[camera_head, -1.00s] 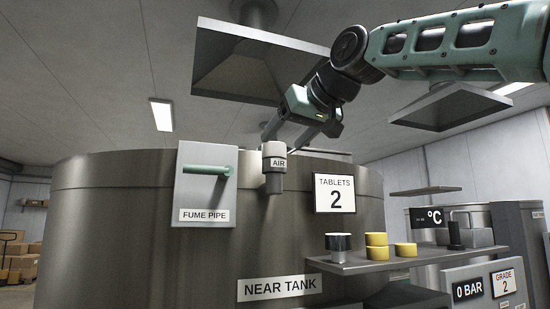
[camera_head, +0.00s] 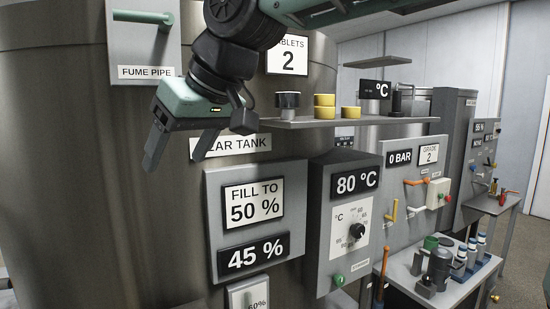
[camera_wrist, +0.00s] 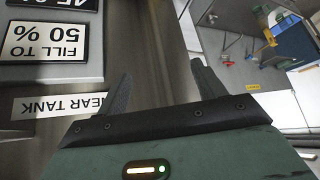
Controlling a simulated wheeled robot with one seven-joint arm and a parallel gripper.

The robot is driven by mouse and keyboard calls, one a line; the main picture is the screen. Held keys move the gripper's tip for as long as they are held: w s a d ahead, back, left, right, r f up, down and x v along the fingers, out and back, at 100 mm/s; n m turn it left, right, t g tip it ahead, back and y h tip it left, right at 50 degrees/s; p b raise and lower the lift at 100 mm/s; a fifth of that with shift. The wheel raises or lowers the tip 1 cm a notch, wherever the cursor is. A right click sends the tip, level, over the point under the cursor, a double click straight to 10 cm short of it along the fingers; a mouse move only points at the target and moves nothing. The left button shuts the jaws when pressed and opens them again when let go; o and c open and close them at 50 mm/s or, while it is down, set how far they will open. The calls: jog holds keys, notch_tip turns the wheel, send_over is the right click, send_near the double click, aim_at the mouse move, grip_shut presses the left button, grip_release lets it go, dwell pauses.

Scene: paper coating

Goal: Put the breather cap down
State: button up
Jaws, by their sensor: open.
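My gripper (camera_head: 178,156) is open in front of the tank, fingers pointing down, below the FUME PIPE panel. It also shows in the wrist view (camera_wrist: 161,72), with nothing between its fingers. No breather cap can be made out for certain. The spot of the AIR fitting on the tank front is hidden behind my arm or out of frame. A short silver and dark cylinder (camera_head: 287,103) stands on the shelf (camera_head: 330,122) to the right of my gripper. I cannot tell whether it is the breather cap.
Yellow rings (camera_head: 324,106) and a single yellow ring (camera_head: 350,112) are on the same shelf. The FILL TO 50 % panel (camera_head: 257,215) and the 80 °C box (camera_head: 345,215) stick out below. A side table (camera_head: 435,290) holds bottles at the lower right.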

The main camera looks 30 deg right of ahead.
jog(key=s+d+f+n+g+h, duration=0.1)
jog(key=s+d+f+g, duration=0.1)
jog(key=s+f, duration=0.8)
jog(key=s+d+f+g+h, duration=0.2)
jog(key=s+f+g, duration=0.2)
jog(key=s+f, duration=0.7)
notch_tip(320, 180, down, 6)
jog(key=shift+f+n, duration=0.1)
jog(key=shift+n, duration=0.3)
notch_tip(320, 180, down, 11)
jog(key=b, duration=1)
jog(key=shift+r+b, duration=0.2)
jog(key=shift+b, duration=0.1)
jog(key=shift+w, duration=0.1)
